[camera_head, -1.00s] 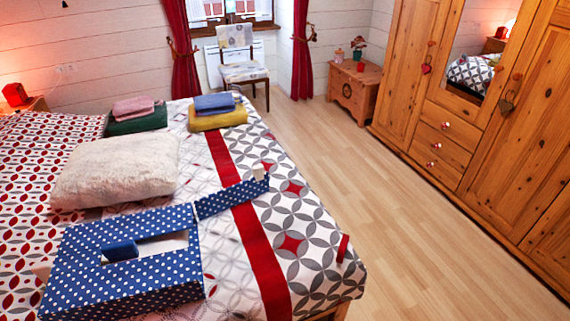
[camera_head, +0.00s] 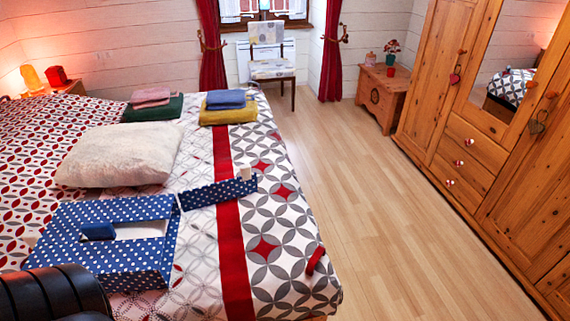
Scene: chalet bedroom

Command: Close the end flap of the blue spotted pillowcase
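The blue spotted pillowcase (camera_head: 150,264) lies on the bed at the lower left, looking like a flat box with a pale opening (camera_head: 140,230) in its top. A plain blue piece (camera_head: 98,231) sits at the left of that opening. The end flap (camera_head: 215,194) sticks out to the right from the pillowcase's far right corner, standing open over the bedspread. A black ribbed part of my arm covers the bottom left corner. Neither gripper shows.
A cream fluffy cushion (camera_head: 118,155) lies just behind the pillowcase. Folded pink and green cloths (camera_head: 152,108) and blue and yellow cloths (camera_head: 228,108) lie farther back. A small red object (camera_head: 315,260) is at the bed's right edge. The wooden floor (camera_head: 390,230) beside the bed is clear.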

